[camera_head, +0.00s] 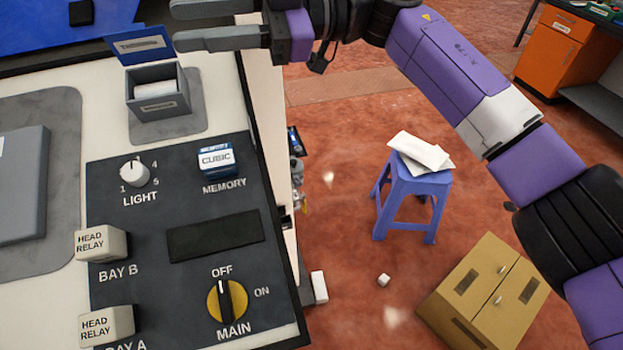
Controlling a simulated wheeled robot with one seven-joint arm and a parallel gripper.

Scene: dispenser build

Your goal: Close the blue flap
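The blue flap (139,45) stands raised at the back edge of a small grey box (158,107) on the console, in the head view. It carries a grey label, and the box beneath is open at the top with pale contents showing. My gripper (175,25) is at the top of the view, its two grey fingers apart and pointing left. The fingertips are just right of the flap's right edge. I cannot tell whether the lower finger touches it. Nothing shows between the fingers.
The console panel (138,220) in front of the box has a light knob (134,173), a memory block (213,158), head relay blocks (101,243) and a yellow main switch (227,300). A grey raised lid (22,185) lies left.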

